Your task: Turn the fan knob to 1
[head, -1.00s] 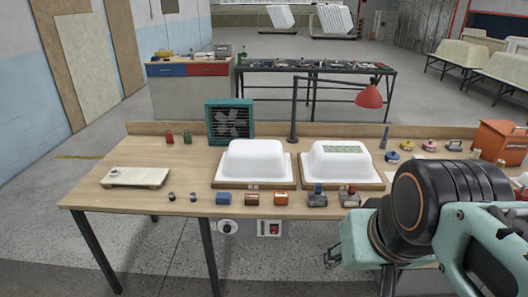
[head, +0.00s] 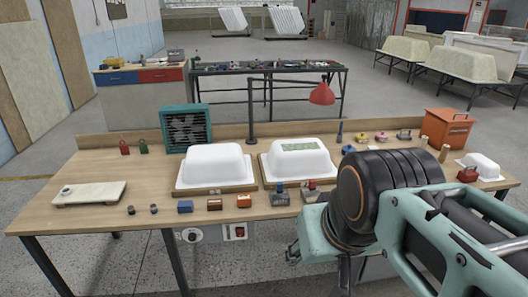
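A teal box fan (head: 186,128) stands at the back left of the wooden workbench. A red switch (head: 239,232) is on the same panel, right of the knob. My gripper (head: 292,255) is low, in front of the bench and right of the knob, apart from it in the picture. My arm hides much of it, and its finger opening does not show clearly.
Two white tub shells (head: 214,166) (head: 299,158) stand on the workbench (head: 100,218). Several small blocks line its front edge. A red lamp (head: 322,94) rises behind, and an orange box (head: 447,129) stands at right. Floor shows in front of the bench.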

